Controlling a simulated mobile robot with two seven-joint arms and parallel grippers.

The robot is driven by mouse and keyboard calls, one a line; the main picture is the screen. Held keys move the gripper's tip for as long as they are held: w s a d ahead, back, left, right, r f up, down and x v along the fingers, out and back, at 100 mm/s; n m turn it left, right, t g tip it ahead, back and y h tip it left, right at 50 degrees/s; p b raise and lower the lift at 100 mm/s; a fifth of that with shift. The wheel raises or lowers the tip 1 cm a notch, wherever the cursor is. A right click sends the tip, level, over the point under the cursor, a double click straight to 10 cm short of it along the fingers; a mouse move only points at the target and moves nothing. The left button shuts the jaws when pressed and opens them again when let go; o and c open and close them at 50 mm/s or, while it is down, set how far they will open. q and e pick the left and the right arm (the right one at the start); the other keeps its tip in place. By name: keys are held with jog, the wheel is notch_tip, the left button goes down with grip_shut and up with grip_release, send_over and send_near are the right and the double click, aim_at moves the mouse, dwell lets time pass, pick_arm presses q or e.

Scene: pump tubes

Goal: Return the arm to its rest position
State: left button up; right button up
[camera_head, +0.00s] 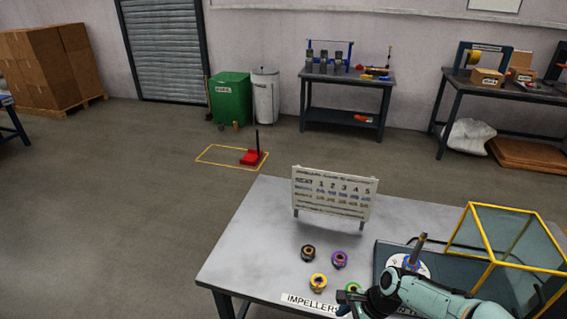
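My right arm comes in at the lower right, teal with dark joints, low across the front of the grey table (255,235). Its dark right gripper (347,302) is at the table's front edge, beside a green ring-shaped part (352,287). The fingers are too small and dark to tell open from shut, and I cannot tell whether it touches the green part. A yellow part (318,282), a purple part (339,259) and a dark part with an orange centre (308,252) lie on the table to its left and behind. My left gripper is out of view.
A white number board (334,193) stands at the table's back. A yellow-framed clear guard (492,258) and an upright blue-and-brown piece (417,250) on a white disc stand close behind my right arm. The table's left part is clear. A red-based stand (251,157) is on the floor.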

notch_tip(320, 180, down, 12)
jog(key=s+a+n, duration=0.1)
jog(key=s+n, duration=0.2)
jog(key=s+a+f+n+h, duration=0.1)
jog(key=s+a+f+n, duration=0.1)
jog(key=s+f+n, duration=0.65)
jog(key=s+a+f+n, duration=0.1)
jog(key=s+f, duration=0.5)
jog(key=s, duration=0.8)
pick_arm(q)
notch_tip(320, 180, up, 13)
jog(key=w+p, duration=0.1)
jog(key=p, duration=1.2)
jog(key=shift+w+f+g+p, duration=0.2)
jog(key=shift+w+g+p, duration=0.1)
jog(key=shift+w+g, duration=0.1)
pick_arm(e)
notch_tip(320, 180, up, 13)
jog(key=w+g, duration=0.1)
jog(key=w, duration=0.1)
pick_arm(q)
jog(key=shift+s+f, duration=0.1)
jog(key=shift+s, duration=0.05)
pick_arm(e)
jog(key=shift+s+f, duration=0.15)
jog(key=shift+s, duration=0.05)
